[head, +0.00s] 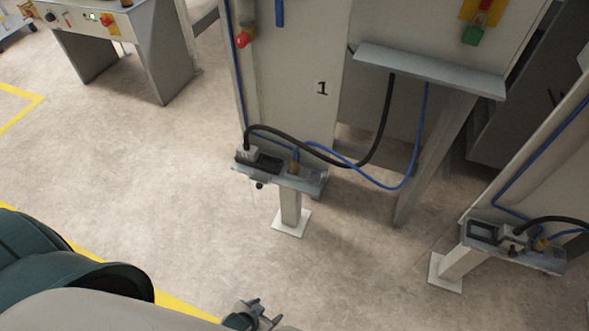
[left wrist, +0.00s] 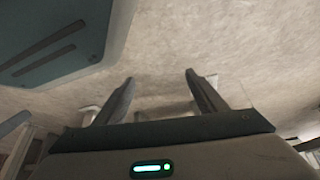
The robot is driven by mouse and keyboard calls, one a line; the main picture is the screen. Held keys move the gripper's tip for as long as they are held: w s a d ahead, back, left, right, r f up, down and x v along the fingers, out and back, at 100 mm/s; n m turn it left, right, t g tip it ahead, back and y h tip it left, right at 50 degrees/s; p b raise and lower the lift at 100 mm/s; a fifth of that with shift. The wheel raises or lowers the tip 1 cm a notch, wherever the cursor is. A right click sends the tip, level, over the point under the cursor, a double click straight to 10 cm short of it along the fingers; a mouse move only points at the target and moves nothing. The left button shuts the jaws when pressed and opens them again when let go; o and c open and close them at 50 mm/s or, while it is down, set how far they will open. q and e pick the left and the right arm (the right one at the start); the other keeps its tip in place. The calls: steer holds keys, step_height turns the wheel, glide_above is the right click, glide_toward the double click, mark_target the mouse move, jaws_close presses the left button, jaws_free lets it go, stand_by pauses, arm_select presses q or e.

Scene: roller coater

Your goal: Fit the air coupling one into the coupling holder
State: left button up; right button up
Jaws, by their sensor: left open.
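A small brass-coloured air coupling (head: 294,167) on a blue hose is at the right part of a grey shelf (head: 312,184) on a short post, beside the panel marked 1. I take this as air coupling one. It stands at what looks like the coupling holder; the holder's shape is too small to make out, and I cannot tell how the coupling sits in it. My left gripper (head: 258,314) is at the bottom of the head view, well below and apart from the shelf. In the left wrist view its two fingers (left wrist: 160,78) are apart with nothing between them.
A black cable with a grey plug (head: 247,154) sits at the shelf's left end. A similar post shelf (head: 545,262) with another brass coupling (head: 540,244) stands at right. A grey ledge (head: 430,70) juts from the machine. The floor (head: 150,180) at left is clear.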

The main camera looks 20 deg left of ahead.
arm_select(q)
steer(key=shift+w, duration=0.15)
steer(key=c, duration=0.3)
steer(key=w+r+m+t+y+b, duration=0.2)
steer(key=w+r+m+t+b, duration=0.6)
steer(key=w+m, duration=0.9)
steer(key=shift+c, duration=0.2)
steer(key=w+a+r+m+t+y+b, duration=0.1)
steer(key=w+r+m+t+b, duration=0.1)
steer(key=r+m, duration=0.5)
steer(key=w+a+r+m+t+y+b, duration=0.1)
steer(key=r+m+b, duration=0.4)
steer(key=r, duration=0.8)
steer(key=shift+w+r+m+t+y, duration=0.35)
steer(key=shift+w+m+t+y, duration=0.25)
steer(key=shift+w+m, duration=0.45)
arm_select(e)
steer(key=w+a+r, duration=0.1)
steer(key=r, duration=0.7)
steer(key=w+a+r+t+y, duration=0.1)
steer(key=a+r, duration=0.1)
steer(key=r, duration=0.7)
steer(key=shift+a, duration=0.25)
arm_select(q)
steer(key=shift+w, duration=0.1)
